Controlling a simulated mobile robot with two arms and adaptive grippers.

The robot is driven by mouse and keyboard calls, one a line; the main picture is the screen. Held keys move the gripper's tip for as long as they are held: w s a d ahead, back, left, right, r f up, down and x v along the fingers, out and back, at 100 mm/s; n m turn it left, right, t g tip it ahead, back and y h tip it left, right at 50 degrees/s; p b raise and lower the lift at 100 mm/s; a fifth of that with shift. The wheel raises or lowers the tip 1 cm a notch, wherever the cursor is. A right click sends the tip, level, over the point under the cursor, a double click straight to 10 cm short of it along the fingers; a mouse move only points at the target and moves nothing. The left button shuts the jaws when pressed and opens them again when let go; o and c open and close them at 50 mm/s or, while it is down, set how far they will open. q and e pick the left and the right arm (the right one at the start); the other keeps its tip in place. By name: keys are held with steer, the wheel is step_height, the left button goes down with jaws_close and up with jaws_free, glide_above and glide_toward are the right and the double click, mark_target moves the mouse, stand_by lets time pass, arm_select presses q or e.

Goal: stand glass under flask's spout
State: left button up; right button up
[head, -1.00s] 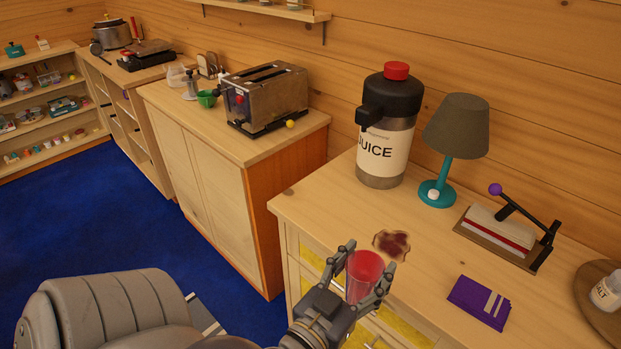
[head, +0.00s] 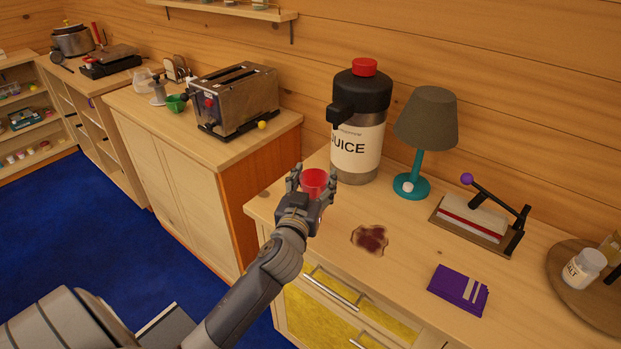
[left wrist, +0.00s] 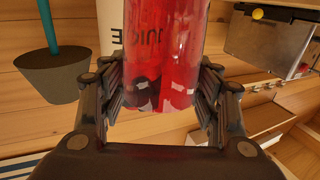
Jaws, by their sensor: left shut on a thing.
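The red translucent glass (head: 313,182) is held in my left gripper (head: 312,178), with a finger on each side of it. In the left wrist view the glass (left wrist: 165,55) fills the middle between the fingers (left wrist: 163,95). The juice flask (head: 357,150) stands upright on the counter, with a black top, red cap and black spout (head: 338,114) pointing left. The glass is in front of and lower than the spout, left of the flask's base in the head view. Whether it touches the counter is hidden by the gripper. My right gripper is not in view.
A toaster (head: 238,98) is on the cabinet left.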

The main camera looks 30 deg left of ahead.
mark_target(311, 173)
arm_select(q)
steer(key=shift+w+a, duration=1.2)
steer(key=shift+w, duration=0.05)
steer(key=shift+w+a+f, duration=0.15)
steer(key=shift+w+a, duration=0.1)
steer(key=shift+w+a+f, duration=0.1)
steer(key=shift+f, duration=1.7)
steer(key=shift+f, duration=0.2)
steer(key=o, duration=1.5)
steer(key=shift+r, duration=0.2)
